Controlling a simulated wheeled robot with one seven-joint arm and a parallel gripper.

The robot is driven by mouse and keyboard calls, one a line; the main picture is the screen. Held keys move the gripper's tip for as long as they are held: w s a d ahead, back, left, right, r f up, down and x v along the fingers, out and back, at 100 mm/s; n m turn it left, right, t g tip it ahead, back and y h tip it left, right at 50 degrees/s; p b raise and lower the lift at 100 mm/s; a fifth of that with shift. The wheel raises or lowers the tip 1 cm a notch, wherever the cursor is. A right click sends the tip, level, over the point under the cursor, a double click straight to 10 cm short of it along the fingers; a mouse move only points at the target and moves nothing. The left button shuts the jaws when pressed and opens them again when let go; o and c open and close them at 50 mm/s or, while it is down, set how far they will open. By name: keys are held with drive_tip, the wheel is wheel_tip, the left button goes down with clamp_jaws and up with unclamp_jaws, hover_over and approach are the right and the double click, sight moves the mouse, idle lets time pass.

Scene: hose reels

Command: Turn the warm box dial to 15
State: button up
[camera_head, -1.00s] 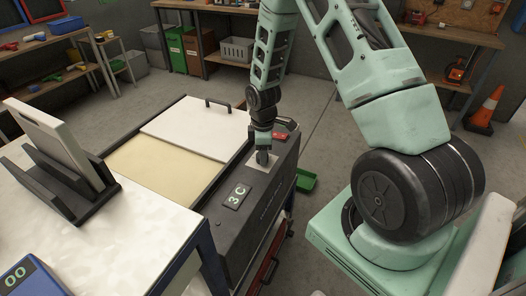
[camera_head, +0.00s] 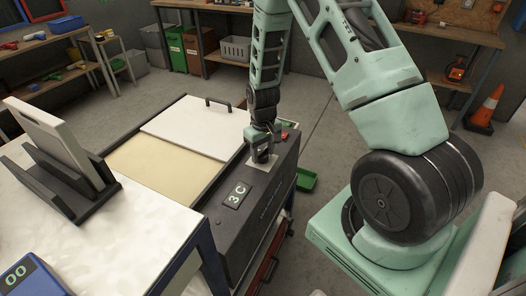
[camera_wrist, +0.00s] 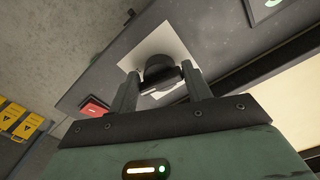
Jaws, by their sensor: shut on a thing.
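The warm box (camera_head: 225,222) is a dark cabinet with a pale interior or top and a white sliding lid (camera_head: 196,132) with a black handle. Its display (camera_head: 237,195) reads "3C". The dial (camera_wrist: 159,68) is a dark round knob on a pale square plate (camera_wrist: 160,42) in the wrist view. My gripper (camera_wrist: 158,88) is shut on the dial, a finger on each side of it. In the head view my gripper (camera_head: 262,158) points down at the plate and hides most of the dial. The dial's pointer and scale are not readable.
A red switch (camera_wrist: 95,107) sits on the panel close to the gripper. A white table (camera_head: 130,225) with a dark rack (camera_head: 62,180) and a blue device (camera_head: 30,280) stands at the near left. A green tray (camera_head: 306,180) is beyond the box's right side.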

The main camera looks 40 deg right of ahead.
sight(262, 151)
drive_tip(key=m, duration=0.3)
drive_tip(key=shift+m, duration=0.3)
drive_tip(key=shift+w+m, duration=0.1)
drive_tip(key=shift+m, duration=0.2)
drive_tip(key=o, duration=0.7)
drive_tip(key=shift+r, duration=0.1)
wheel_tip(262, 151, up, 17)
drive_tip(key=shift+r+b, duration=0.15)
drive_tip(key=shift+b, duration=0.2)
drive_tip(key=shift+a, duration=0.15)
